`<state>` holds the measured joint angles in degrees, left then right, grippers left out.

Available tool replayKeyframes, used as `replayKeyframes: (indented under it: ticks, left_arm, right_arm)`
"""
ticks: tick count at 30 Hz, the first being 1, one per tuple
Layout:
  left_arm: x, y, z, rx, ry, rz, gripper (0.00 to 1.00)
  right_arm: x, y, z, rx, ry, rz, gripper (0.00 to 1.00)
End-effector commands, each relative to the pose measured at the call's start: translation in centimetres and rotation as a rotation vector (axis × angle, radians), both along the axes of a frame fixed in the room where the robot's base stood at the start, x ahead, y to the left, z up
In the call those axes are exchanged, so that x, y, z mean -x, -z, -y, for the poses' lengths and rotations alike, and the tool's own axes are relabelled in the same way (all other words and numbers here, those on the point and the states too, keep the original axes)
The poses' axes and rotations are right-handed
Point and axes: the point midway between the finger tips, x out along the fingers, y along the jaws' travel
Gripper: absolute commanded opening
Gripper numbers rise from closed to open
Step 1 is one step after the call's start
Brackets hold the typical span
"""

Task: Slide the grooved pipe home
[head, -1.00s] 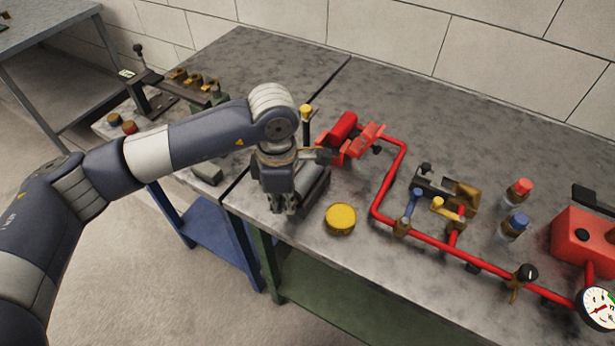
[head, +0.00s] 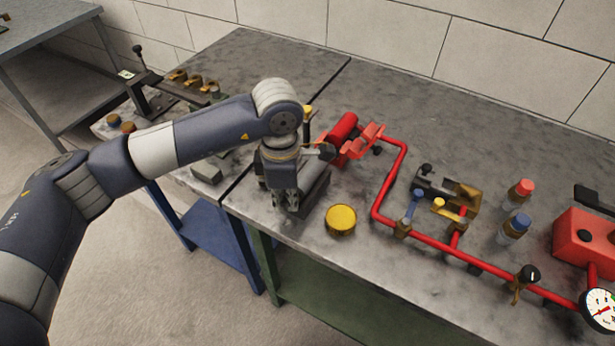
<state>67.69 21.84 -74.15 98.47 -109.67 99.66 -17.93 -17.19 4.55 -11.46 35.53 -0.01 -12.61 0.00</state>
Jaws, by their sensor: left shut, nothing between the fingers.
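The short red grooved pipe (head: 343,130) lies at the back of the grey bench, close to the open red coupling (head: 366,142) at the upper end of the red pipe run (head: 387,190). Whether the pipe touches the coupling I cannot tell. My left gripper (head: 286,205) is shut and empty, pointing down over the bench's front left part. It is in front of a dark grey block-like rest (head: 316,190), which it partly hides. The near end of the short pipe is partly hidden by my left wrist. My right gripper is not in view.
A yellow round tin (head: 341,219) stands right of my left gripper. Brass and blue valve parts (head: 440,200), two capped bottles (head: 514,228), a red box (head: 585,237) and a gauge (head: 600,309) stand to the right. A second bench (head: 250,62) adjoins at the left.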

Motion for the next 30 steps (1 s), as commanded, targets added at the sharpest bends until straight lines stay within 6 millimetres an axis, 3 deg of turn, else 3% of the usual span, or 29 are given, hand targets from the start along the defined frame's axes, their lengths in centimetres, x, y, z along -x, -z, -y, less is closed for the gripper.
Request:
replayKeyframes:
  ticks: [30]
  left_arm:
    - [-1.4,0.0,0.9,0.001,0.0,0.0,0.0]
  right_arm:
    - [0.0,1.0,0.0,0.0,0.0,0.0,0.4]
